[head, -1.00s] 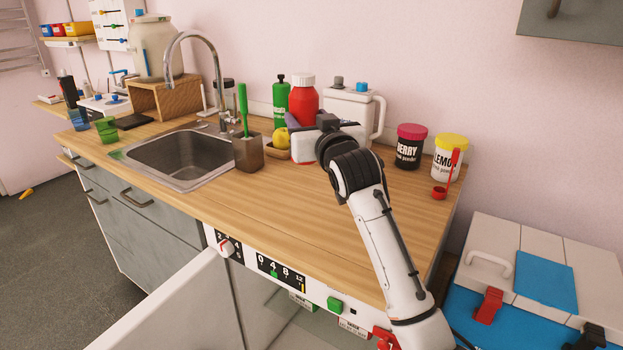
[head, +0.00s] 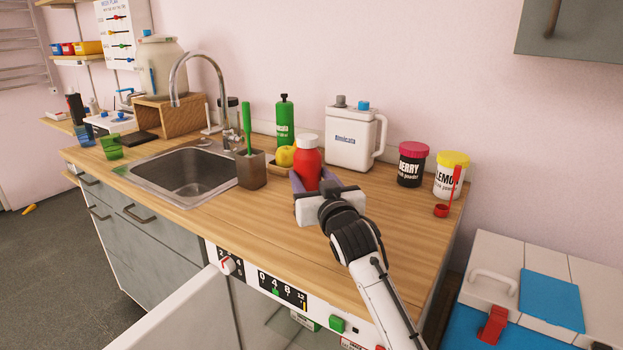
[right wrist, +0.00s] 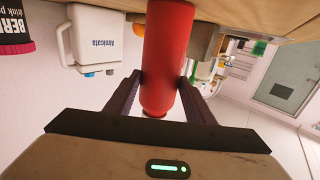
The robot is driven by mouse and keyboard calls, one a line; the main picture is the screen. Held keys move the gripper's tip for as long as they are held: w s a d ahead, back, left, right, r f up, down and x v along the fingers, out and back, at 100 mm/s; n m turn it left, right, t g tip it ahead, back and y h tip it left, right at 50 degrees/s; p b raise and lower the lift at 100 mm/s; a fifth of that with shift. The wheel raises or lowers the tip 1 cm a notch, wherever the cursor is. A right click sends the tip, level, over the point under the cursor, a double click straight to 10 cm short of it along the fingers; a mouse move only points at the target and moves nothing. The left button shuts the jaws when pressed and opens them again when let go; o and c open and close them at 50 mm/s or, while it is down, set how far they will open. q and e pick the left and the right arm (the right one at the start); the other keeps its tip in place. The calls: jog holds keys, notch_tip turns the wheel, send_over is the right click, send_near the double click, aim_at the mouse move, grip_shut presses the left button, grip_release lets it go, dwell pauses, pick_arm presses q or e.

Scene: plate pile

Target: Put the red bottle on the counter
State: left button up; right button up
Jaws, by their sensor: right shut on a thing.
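The red bottle (head: 307,168) with a white cap stands upright in the head view, right of the sink and in front of the white jug. My right gripper (head: 313,182) is shut on it, with one finger on each side. The right wrist view shows the red bottle (right wrist: 165,40) between the two dark fingers, upside down in that picture. The wooden counter (head: 390,225) is below it. The bottle's base is hidden behind my gripper, so I cannot tell whether it touches the counter. My left gripper is not in view.
Behind the bottle are a white jug (head: 350,140), a green bottle (head: 285,125) and a yellow fruit (head: 285,156). A grey holder (head: 251,170) with a green brush stands left. Berry (head: 411,165) and lemon (head: 450,178) tubs stand right. The counter's front middle is clear.

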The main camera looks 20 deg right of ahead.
jog(key=o, duration=1.4)
jog(key=shift+r, duration=0.1)
jog(key=shift+s, duration=0.35)
jog(key=s, duration=1.1)
jog(key=shift+s+a, duration=0.15)
jog(key=shift+a, duration=0.15)
